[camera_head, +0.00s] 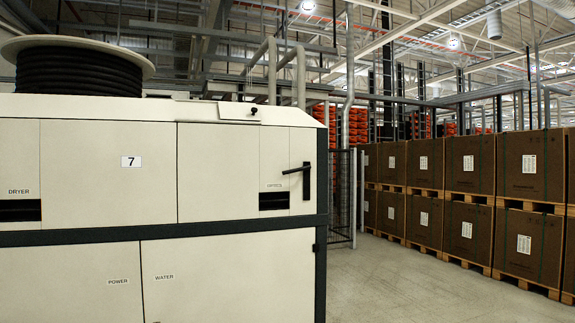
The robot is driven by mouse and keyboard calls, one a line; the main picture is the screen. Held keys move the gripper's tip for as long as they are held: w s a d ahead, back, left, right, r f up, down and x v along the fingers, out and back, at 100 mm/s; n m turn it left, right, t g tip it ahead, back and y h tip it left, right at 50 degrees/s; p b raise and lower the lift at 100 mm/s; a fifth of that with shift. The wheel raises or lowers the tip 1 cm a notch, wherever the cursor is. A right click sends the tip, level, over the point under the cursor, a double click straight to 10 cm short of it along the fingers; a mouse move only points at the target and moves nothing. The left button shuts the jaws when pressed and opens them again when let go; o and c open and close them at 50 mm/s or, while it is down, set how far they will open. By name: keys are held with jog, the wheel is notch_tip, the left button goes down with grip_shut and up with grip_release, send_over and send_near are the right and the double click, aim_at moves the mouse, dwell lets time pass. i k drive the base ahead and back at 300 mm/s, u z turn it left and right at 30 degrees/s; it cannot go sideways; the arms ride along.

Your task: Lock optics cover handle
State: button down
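The optics cover handle (306,181) is a black lever at the right end of the cream machine's upper front. Its thin arm points left, close to horizontal, from a dark upright plate. The optics cover (218,172) is the cream panel left of the handle, and it looks closed and flush. A small label, seemingly reading OPTICS, sits above a dark recess (273,201) beside the handle. My gripper is not in view.
The cream machine (80,165) fills the left side, with a black hose reel (78,72) on top. Stacked brown boxes (475,165) on pallets line the right. A dark mesh fence (341,195) stands behind the machine. The grey floor (390,285) between is clear.

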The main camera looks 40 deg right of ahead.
aim_at(307, 167)
jog(key=z, duration=0.1)
jog(key=i, duration=0.95)
jog(key=u, duration=0.05)
